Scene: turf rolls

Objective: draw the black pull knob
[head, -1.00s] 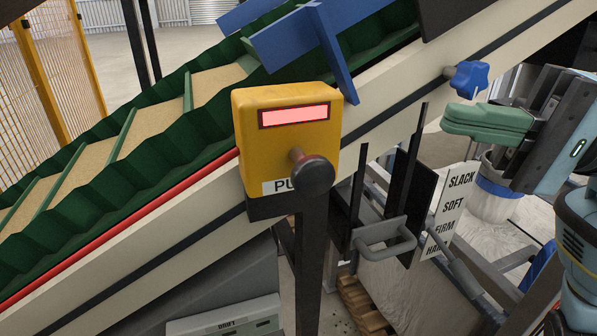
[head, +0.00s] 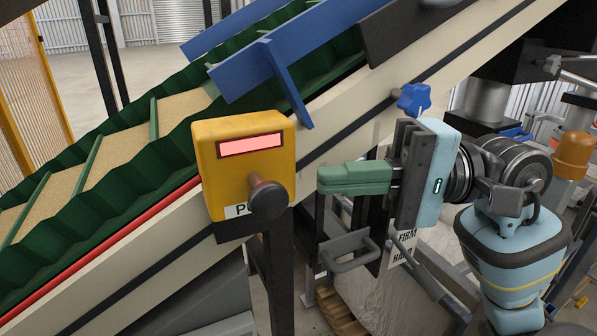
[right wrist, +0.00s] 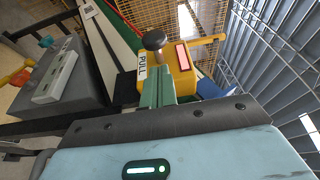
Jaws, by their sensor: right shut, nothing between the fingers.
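The black pull knob (head: 268,199) sticks out from the front of a yellow box (head: 243,160) with a lit pink-red window and a partly hidden "PULL" label. In the right wrist view the knob (right wrist: 154,40) is on the box just beyond my fingertips. My right gripper (head: 320,179) points left, with its green fingers closed together and empty. Its tips are a short way right of the knob and look apart from it. In the right wrist view the fingers (right wrist: 158,82) overlap the box's lower part. My left gripper is not in view.
The inclined conveyor (head: 120,155) with green sidewalls runs behind the box. A blue star knob (head: 413,98) sits above my right gripper. A red cord (head: 110,245) runs along the conveyor.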

